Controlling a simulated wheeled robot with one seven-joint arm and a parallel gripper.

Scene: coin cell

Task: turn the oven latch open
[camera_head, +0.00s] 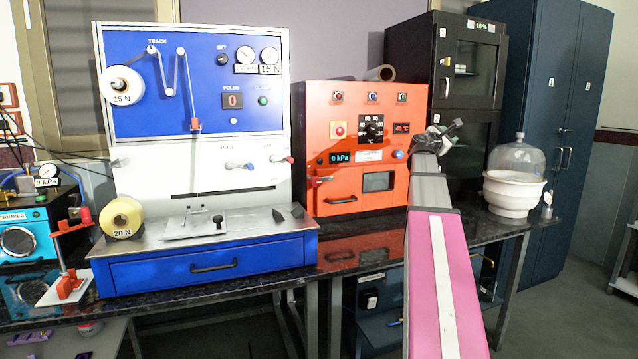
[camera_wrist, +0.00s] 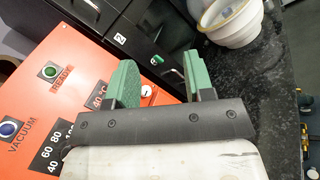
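The orange oven (camera_head: 350,98) stands on the dark bench, with a dial, lamps, a 0 kPa display and a small windowed door (camera_head: 377,182). A red lever (camera_head: 318,181), which looks like the latch, sits at the left of the door; I cannot tell for sure how it is turned. My gripper (camera_head: 440,135) is in front of the oven's right side and the black cabinet. In the wrist view my gripper (camera_wrist: 160,79) is open, its green fingers wide apart with nothing held. The oven's orange panel (camera_wrist: 35,95) lies beyond it at left; the latch is not seen there.
A blue and white machine (camera_head: 200,80) stands left of the oven. A black cabinet (camera_head: 475,60) stands behind at right. A white bowl with a glass dome (camera_head: 515,190) is at the bench's right. My arm hides part of the bench front.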

